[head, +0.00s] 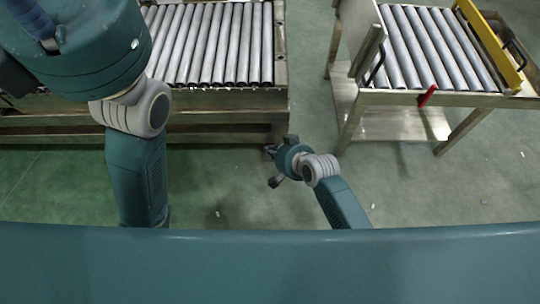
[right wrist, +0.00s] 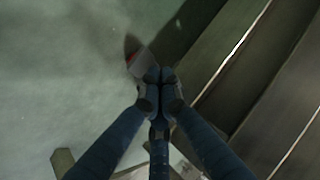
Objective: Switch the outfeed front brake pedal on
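My right gripper (head: 268,151) is low beside the right end of the left roller conveyor's (head: 140,112) frame. I cannot make out the pedal in the head view. My left arm crosses the upper left of the head view, and its gripper is out of the picture.
A roller cart (head: 480,99) with a red lever (head: 428,96) and a yellow bar (head: 490,45) stands at the right. Green floor (head: 310,100) lies open between it and the conveyor. Metal beams (right wrist: 250,75) run close on the right of the wrist view.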

